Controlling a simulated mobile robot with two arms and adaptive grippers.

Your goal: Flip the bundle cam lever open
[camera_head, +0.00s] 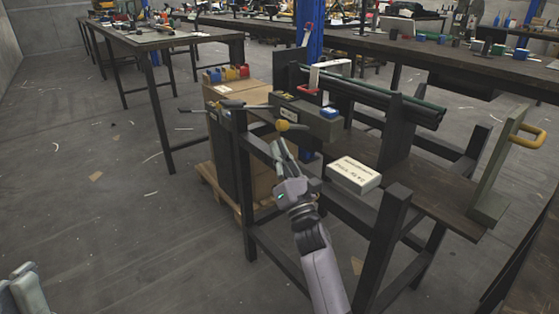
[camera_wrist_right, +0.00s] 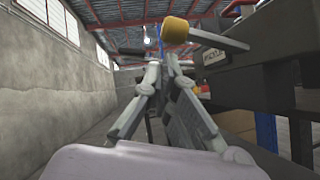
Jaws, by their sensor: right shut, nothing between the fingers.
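A lever with a yellow knob (camera_head: 282,125) sticks out from the front of a dark box-shaped fixture (camera_head: 310,118) on the narrow bench. The knob also shows large at the top of the right wrist view (camera_wrist_right: 175,30), with its grey bar (camera_wrist_right: 218,40) running right to the fixture. My right gripper (camera_head: 281,147) is just below the knob in the head view, fingers toward it. It is shut and empty; its fingertips (camera_wrist_right: 166,64) come together under the knob, and I cannot tell whether they touch it.
A white labelled box (camera_head: 354,175) sits near the bench's front edge, right of my gripper. A red-handled clamp (camera_head: 308,90) and long dark tubes (camera_head: 390,100) are behind the fixture. A grey plate with a yellow handle (camera_head: 527,135) stands at right. Floor at left is open.

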